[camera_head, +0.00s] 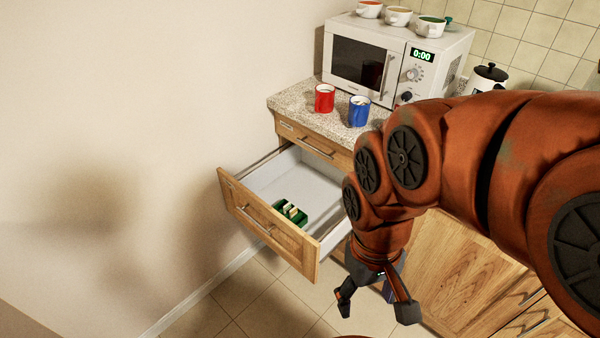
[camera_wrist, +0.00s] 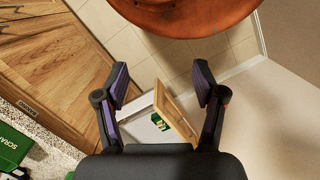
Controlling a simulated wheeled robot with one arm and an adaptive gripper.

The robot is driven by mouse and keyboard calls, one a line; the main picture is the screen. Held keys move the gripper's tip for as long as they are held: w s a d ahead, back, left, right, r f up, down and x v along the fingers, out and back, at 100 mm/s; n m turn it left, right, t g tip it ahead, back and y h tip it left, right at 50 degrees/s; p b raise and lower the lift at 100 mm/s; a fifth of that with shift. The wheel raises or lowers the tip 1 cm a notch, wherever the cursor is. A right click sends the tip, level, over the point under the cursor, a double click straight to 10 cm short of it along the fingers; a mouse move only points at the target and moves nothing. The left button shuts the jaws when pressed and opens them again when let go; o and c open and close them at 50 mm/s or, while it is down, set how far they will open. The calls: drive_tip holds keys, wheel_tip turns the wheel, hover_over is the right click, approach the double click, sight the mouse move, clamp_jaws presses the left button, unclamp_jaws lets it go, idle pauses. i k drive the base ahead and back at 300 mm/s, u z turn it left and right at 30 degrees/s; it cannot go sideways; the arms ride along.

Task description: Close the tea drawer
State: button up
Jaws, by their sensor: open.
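The tea drawer (camera_head: 268,222) is pulled far out of the cabinet below the counter. It has a wooden front with a metal bar handle (camera_head: 254,219) and a pale interior. A green box with small packets (camera_head: 291,212) lies inside, near the front. My gripper (camera_head: 376,304) is open and empty, to the right of the drawer front and apart from it. In the wrist view the open fingers (camera_wrist: 163,88) frame the drawer front (camera_wrist: 176,113), with the green box (camera_wrist: 160,122) behind it.
A closed drawer (camera_head: 308,142) sits above the open one. The counter (camera_head: 300,97) holds a red mug (camera_head: 324,98), a blue mug (camera_head: 359,111) and a microwave (camera_head: 365,60) with bowls on top. Wooden cabinets (camera_head: 455,275) stand right. Floor is free in front of the drawer.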

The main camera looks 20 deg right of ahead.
sight(312, 185)
drive_tip(key=u, duration=0.5)
drive_tip(key=k, duration=0.6)
drive_tip(key=u, duration=1.1)
drive_tip(key=i, duration=0.75)
drive_tip(key=z, duration=0.05)
